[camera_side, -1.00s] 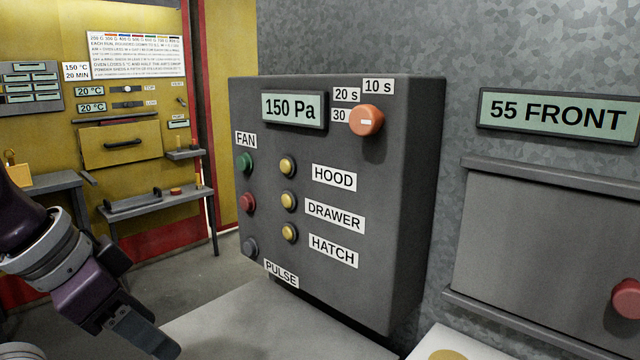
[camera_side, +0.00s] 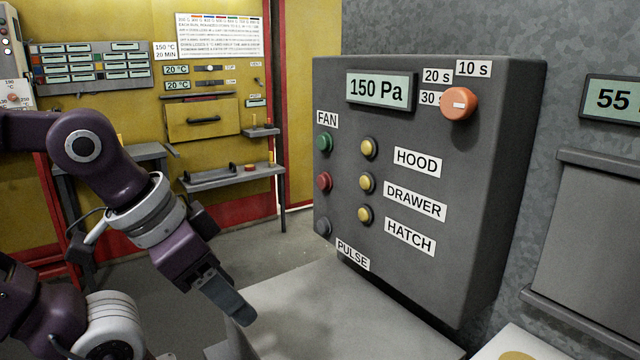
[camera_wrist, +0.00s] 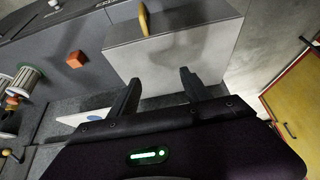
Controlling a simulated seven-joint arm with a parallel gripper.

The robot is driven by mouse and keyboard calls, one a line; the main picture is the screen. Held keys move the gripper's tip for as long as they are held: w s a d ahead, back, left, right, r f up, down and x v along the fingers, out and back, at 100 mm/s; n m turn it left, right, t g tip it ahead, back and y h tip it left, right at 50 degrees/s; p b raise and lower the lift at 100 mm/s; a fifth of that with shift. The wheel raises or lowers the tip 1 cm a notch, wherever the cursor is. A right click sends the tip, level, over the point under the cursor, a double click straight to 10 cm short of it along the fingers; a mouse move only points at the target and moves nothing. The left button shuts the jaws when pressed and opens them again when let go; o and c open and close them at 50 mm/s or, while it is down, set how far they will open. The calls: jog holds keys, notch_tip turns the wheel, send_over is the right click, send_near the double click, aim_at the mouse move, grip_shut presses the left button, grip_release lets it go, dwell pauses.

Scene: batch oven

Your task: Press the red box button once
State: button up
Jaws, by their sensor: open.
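The grey control box (camera_side: 430,250) hangs on the wall in the side view. Its red button (camera_side: 324,181) is at the left edge of the front, below the green button (camera_side: 325,142) and above a dark grey button (camera_side: 322,226). The FAN label (camera_side: 327,119) is above this column. My gripper (camera_side: 232,302) is lower left of the box, apart from it, pointing down and right. In the wrist view my gripper (camera_wrist: 160,90) has its two fingers spread with nothing between them. I cannot make out the red button in the wrist view.
Yellow buttons (camera_side: 367,183) stand right of the red one, with an orange knob (camera_side: 459,104) at upper right. A pale surface (camera_side: 350,310) lies below the box.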

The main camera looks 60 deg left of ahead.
grip_shut()
dwell(1.5)
